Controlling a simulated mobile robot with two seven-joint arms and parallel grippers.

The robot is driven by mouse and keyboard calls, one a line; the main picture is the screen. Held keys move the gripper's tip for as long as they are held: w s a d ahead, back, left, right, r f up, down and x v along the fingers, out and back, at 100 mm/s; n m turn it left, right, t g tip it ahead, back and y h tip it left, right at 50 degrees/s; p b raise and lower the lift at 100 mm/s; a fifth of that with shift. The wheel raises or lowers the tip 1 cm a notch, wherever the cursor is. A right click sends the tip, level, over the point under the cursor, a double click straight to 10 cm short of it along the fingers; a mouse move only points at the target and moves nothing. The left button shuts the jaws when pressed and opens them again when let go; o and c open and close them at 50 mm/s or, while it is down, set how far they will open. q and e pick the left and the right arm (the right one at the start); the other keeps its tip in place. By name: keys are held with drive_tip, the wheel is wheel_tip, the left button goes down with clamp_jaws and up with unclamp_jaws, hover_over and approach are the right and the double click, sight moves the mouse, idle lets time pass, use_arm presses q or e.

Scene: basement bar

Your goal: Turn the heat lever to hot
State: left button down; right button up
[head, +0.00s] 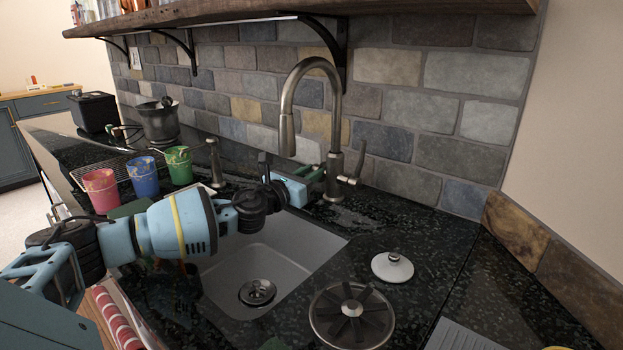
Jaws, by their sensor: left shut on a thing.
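The metal faucet (334,165) stands behind the sink, with a tall curved spout. A lever (353,165) stands up from a short stem on the right of its base. My left gripper (312,181) reaches across the sink to the left side of the faucet base and is shut there. Its jaws hide what they hold, which seems to be part of the faucet. The visible lever stands apart, to the right of the jaws. My right gripper is not in view.
The sink basin (305,243) lies below my left arm. A white stopper (392,267) and a round drain piece (351,314) lie on the dark counter (420,228). Red (101,188), blue (143,176) and green (179,163) cups stand left. A shelf (200,12) hangs above.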

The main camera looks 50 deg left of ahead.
use_arm(q)
drive_tip(key=c, duration=1.6)
unclamp_jaws()
drive_tip(key=shift+s+d+f+b, duration=0.1)
drive_tip(key=shift+s+f+b, duration=0.15)
drive_tip(key=shift+s, duration=0.9)
drive_tip(key=shift+s+d+f+b, duration=0.1)
drive_tip(key=shift+s+b, duration=0.2)
drive_tip(key=shift+s, duration=0.8)
drive_tip(key=shift+s+d, duration=0.15)
drive_tip(key=shift+s, duration=0.7)
drive_tip(key=shift+s+d, duration=0.1)
drive_tip(key=shift+s, duration=0.7)
